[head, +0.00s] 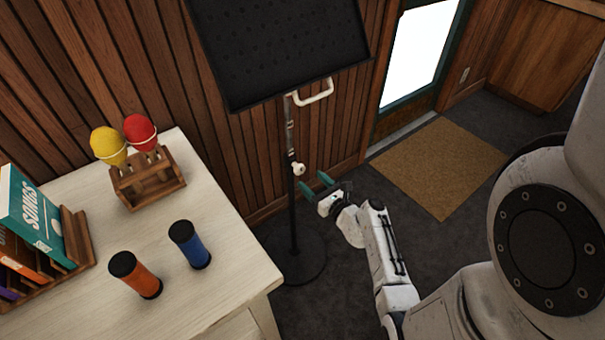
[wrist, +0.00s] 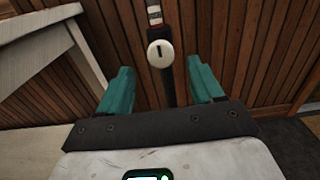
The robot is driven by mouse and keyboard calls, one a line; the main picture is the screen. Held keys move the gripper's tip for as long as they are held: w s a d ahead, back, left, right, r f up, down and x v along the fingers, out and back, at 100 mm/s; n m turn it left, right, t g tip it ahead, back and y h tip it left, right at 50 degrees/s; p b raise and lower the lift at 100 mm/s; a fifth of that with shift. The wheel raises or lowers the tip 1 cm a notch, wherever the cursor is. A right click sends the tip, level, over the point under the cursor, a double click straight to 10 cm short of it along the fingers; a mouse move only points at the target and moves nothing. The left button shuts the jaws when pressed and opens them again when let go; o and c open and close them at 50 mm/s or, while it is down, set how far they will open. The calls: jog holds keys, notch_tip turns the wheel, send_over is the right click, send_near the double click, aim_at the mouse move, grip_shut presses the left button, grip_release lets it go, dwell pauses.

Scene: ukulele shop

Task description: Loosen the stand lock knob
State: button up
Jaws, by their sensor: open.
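The lock knob (head: 299,168) is a small white knob on the dark pole of the stand (head: 292,220), below the black music desk (head: 285,45). In the wrist view the knob (wrist: 160,53) faces me, round and white with a short dark upright mark. My gripper (head: 315,186) has teal fingers and is a little below and to the right of the knob in the head view. In the wrist view its fingers (wrist: 161,85) are apart and empty. The knob shows beyond the fingertips, between them left to right. I see no contact.
A pale table (head: 235,262) stands left of the stand, with a blue shaker (head: 190,245), an orange shaker (head: 136,275), a wooden rack of maracas (head: 148,182) and songbooks (head: 35,220). A wood-panelled wall (head: 235,130) is behind. A tan mat (head: 438,165) lies at the door.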

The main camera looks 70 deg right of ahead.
aim_at(301, 171)
jog(key=shift+x, duration=2.6)
jog(key=shift+c, duration=0.3)
jog(key=c, duration=1)
jog(key=shift+o, duration=0.2)
